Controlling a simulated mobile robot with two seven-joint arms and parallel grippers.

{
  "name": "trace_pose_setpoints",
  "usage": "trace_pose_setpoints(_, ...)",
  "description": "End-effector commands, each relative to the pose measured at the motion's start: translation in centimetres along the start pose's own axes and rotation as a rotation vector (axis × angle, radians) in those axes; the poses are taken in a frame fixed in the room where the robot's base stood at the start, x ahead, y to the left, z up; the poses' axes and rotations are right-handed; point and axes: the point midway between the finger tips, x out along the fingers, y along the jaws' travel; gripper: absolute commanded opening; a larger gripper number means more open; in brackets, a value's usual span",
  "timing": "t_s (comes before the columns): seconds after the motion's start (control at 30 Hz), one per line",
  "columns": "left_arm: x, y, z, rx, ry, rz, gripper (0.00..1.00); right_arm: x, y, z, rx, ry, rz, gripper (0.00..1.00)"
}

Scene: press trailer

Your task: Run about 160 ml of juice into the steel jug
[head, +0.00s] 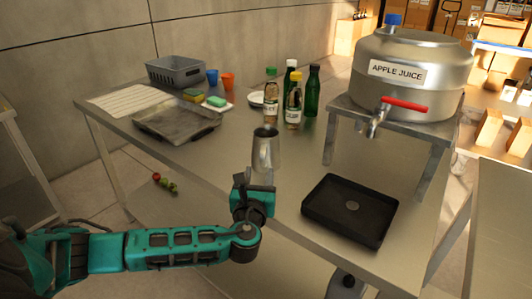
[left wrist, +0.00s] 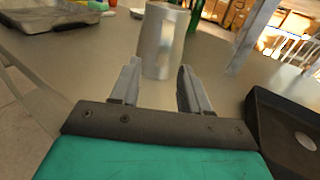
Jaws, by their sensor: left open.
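The steel jug (head: 264,152) stands upright on the table, just beyond my left gripper (head: 254,190). In the left wrist view the jug (left wrist: 163,42) is ahead of the two open fingers (left wrist: 158,85), with nothing held between them. Whether the fingertips touch the jug cannot be told. The juice tank (head: 412,80), labelled APPLE JUICE, sits on a metal stand (head: 437,137) at the right. Its tap (head: 377,120) has a red lever (head: 404,104) and no stream shows. A black drip tray (head: 335,231) lies below and in front of the tap. The jug's inside is hidden. My right gripper is not in view.
Several bottles (head: 312,92) stand behind the jug. A metal tray (head: 160,131), a grey basket (head: 176,74), cups (head: 228,81) and sponges (head: 215,101) are at the back left. Bare table lies between jug and drip tray. Small fruits (head: 168,184) lie lower down at the left.

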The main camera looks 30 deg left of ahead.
Motion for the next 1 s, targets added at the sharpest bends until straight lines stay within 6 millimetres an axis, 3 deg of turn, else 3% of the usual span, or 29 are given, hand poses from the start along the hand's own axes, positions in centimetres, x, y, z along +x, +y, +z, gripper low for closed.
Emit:
trace_pose_setpoints(0.33, 4.5, -0.3, 0.1, -0.001, -0.001, 0.001, 0.46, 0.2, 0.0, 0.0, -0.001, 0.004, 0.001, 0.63)
trace_pose_setpoints(0.67, 5.2, -0.3, 0.1, -0.001, 0.002, -0.001, 0.46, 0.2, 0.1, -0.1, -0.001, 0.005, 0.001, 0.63)
trace_pose_setpoints(1.0, 5.2, -0.2, 0.1, -0.001, 0.002, -0.001, 0.13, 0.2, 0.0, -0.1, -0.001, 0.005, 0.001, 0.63)
